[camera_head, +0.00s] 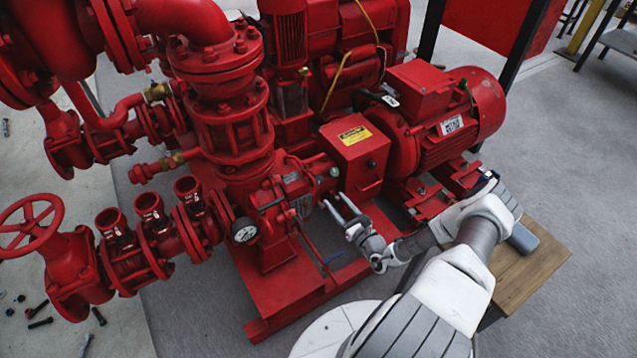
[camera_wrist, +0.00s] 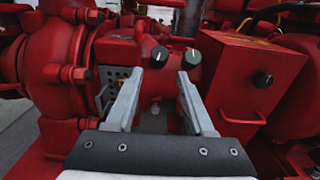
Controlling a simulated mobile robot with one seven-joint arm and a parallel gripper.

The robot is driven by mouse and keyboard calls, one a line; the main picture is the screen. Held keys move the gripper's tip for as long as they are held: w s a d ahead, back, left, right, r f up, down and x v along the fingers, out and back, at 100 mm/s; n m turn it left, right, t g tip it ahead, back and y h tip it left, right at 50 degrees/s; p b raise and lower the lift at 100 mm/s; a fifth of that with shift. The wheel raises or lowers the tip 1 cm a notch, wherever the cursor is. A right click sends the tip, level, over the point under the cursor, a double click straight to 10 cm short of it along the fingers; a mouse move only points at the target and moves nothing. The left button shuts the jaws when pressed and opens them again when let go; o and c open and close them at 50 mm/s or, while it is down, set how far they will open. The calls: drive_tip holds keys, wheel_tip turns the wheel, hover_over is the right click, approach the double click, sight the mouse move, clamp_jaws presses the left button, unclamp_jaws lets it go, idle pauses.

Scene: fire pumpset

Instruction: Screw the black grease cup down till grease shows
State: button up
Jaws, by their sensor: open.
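The black grease cup (camera_wrist: 159,55), a small dark round cap with a pale mark, sits on the red bearing housing in the wrist view. A dark green cap (camera_wrist: 193,58) is just right of it and also shows in the head view (camera_head: 334,172). My gripper (camera_wrist: 160,78) is open, with nothing between its fingers. In the wrist picture the black cup appears above and between the fingertips, apart from them. In the head view my gripper (camera_head: 333,199) is in front of the housing. I cannot make out the black cup clearly there, and I see no grease.
A red box (camera_head: 355,143) with a yellow label, a dark knob (camera_wrist: 263,79) and a handle stands right of the housing. The red motor (camera_head: 450,115) is beyond it. A gauge (camera_head: 245,232) and red pipework are at left. A wooden table (camera_head: 535,262) is at right.

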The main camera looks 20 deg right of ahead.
sight(319, 181)
drive_tip(key=w+b, duration=0.1)
drive_tip(key=w, duration=0.2)
drive_tip(key=w+a+b, duration=0.1)
drive_tip(key=w, duration=0.3)
drive_tip(key=w+a+b, duration=0.1)
drive_tip(key=w, duration=0.2)
drive_tip(key=shift+w, duration=0.35)
clamp_jaws()
